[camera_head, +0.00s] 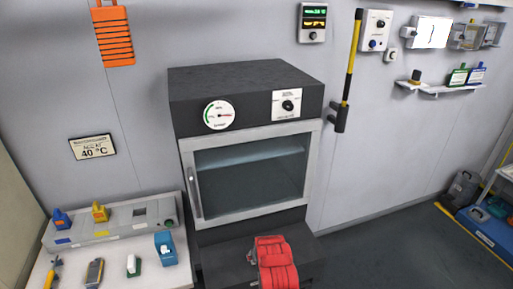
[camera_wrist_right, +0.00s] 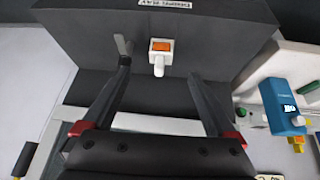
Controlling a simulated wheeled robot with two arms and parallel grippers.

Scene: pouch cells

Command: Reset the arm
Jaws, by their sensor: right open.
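My right gripper (camera_wrist_right: 160,78) shows in the right wrist view with its two dark fingers spread wide and nothing between them that it holds. Beyond the fingertips is a dark box-like surface (camera_wrist_right: 215,45) with a small white block with an orange face (camera_wrist_right: 160,58) on it. I cannot tell how far the block is from the fingers.
A dark oven cabinet (camera_head: 245,95) with a closed glass door (camera_head: 250,178) stands in the middle. A white bench (camera_head: 75,270) with small items is at left.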

